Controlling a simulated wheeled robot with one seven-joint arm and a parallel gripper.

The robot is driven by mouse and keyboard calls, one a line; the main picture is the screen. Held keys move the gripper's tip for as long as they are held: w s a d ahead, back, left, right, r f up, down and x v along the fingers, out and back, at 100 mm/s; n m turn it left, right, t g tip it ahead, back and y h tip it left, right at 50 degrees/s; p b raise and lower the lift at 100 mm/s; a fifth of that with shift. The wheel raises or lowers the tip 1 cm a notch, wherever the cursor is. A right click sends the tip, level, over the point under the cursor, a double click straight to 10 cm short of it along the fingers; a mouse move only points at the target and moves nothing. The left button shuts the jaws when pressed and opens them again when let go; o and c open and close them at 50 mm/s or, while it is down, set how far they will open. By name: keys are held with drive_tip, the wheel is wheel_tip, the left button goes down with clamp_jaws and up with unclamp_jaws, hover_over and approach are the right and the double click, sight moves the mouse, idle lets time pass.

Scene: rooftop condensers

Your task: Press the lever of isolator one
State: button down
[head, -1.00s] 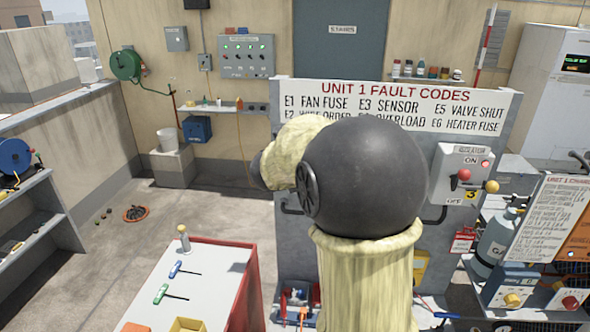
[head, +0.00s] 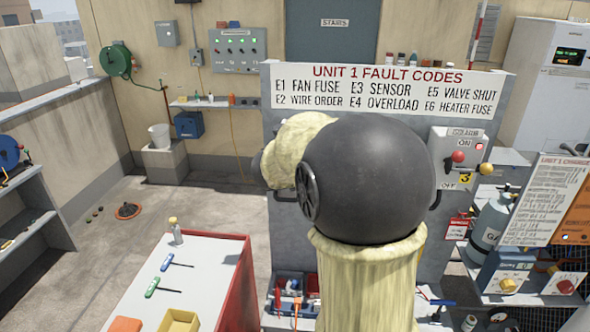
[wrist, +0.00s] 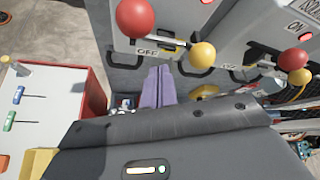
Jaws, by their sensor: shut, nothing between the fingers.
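In the wrist view, my gripper (wrist: 158,72) shows as purple fingers held together, empty, pointing at the grey panel. A further box at the right has a red knob (wrist: 297,60) and a yellow ball (wrist: 300,77). In the head view, the isolator marked 3 (head: 447,142) has a red lever knob (head: 457,156) and a lit red lamp. My arm hides the panel's middle there, and the gripper.
A fault code sign (head: 390,90) tops the panel. A gas cylinder (head: 492,222) and a chart board (head: 545,200) crowd the right. Open floor (head: 110,255) lies left of the bench.

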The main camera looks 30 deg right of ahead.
drive_tip(key=v, duration=1)
drive_tip(key=shift+w+r, duration=0.2)
drive_tip(key=a+f+n+t+y+b, duration=0.2)
drive_tip(key=a+f+n+y, duration=0.75)
drive_tip(key=n, duration=1.35)
drive_tip(key=s+a+f+n+g+h+b, duration=0.1)
drive_tip(key=s+f+n+g, duration=0.6)
drive_tip(key=s+f+n, duration=0.8)
wheel_tip(320, 180, down, 3)
drive_tip(key=shift+a+r+n+g, duration=0.1)
drive_tip(key=shift+a+n+g, duration=0.25)
drive_tip(key=shift+a, duration=0.45)
